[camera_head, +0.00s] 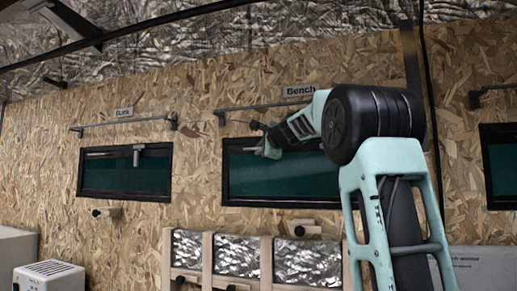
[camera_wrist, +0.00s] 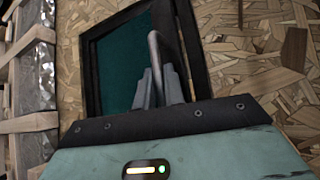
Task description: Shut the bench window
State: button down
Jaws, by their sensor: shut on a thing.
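The bench window (camera_head: 285,178) is a wide dark teal pane in a black frame, below the "Bench" sign (camera_head: 300,90). My gripper (camera_head: 266,150) is at its upper edge, in front of the frame. In the wrist view my gripper's grey fingers (camera_wrist: 157,90) are shut on a thin grey bent handle (camera_wrist: 153,44) at the window. The teal pane (camera_wrist: 117,65) and black frame also show there, with a second dark frame edge alongside on the right. My arm hides the window's upper right part. How far the window stands open I cannot tell.
A rail (camera_head: 262,107) runs above the bench window and a wooden peg (camera_head: 303,222) sits below. A similar window (camera_head: 125,172) is on the left and another dark one (camera_head: 500,165) at the right edge. Wood-framed foil panels (camera_head: 237,256) stand underneath.

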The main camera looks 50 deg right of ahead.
jog(key=shift+w+d+r, duration=0.2)
jog(key=shift+d+r, duration=0.05)
jog(key=shift+d, duration=0.3)
jog(key=shift+w+d+r, duration=0.15)
jog(key=shift+d+r, duration=0.1)
jog(key=shift+d, duration=0.3)
jog(key=shift+r, duration=0.1)
jog(key=c, duration=1.5)
grip_release()
jog(key=shift+w+d, duration=0.1)
jog(key=shift+d, duration=0.05)
jog(key=b+v, duration=0.6)
jog(key=v, duration=1.1)
jog(key=shift+s, duration=0.25)
jog(key=shift+w+f, duration=0.1)
jog(key=shift+f, duration=0.1)
